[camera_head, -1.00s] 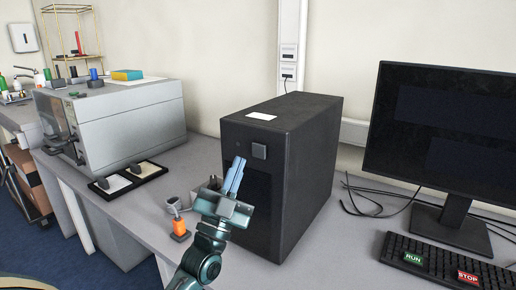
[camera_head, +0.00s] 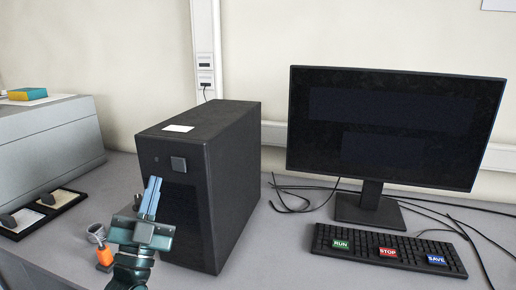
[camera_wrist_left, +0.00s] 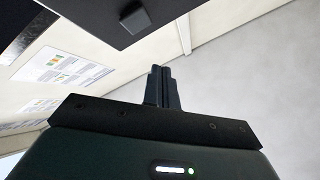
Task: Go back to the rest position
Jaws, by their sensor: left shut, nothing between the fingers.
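My left gripper (camera_head: 150,198) is in front of the black computer tower (camera_head: 215,180) in the head view, fingers pointing up. Its fingers are together with nothing between them. In the left wrist view the closed fingers (camera_wrist_left: 163,87) show against the pale wall, and the tower's dark front with its square button (camera_wrist_left: 135,18) is at the top. A gap between the fingers and the tower cannot be judged exactly. My right gripper is in no view.
A monitor (camera_head: 390,125) and a keyboard (camera_head: 385,250) with RUN, STOP and SAVE keys stand to the right, with loose cables. A grey machine (camera_head: 50,140) is at left. A small orange object (camera_head: 104,257) and a metal cup (camera_head: 96,232) are beside my gripper.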

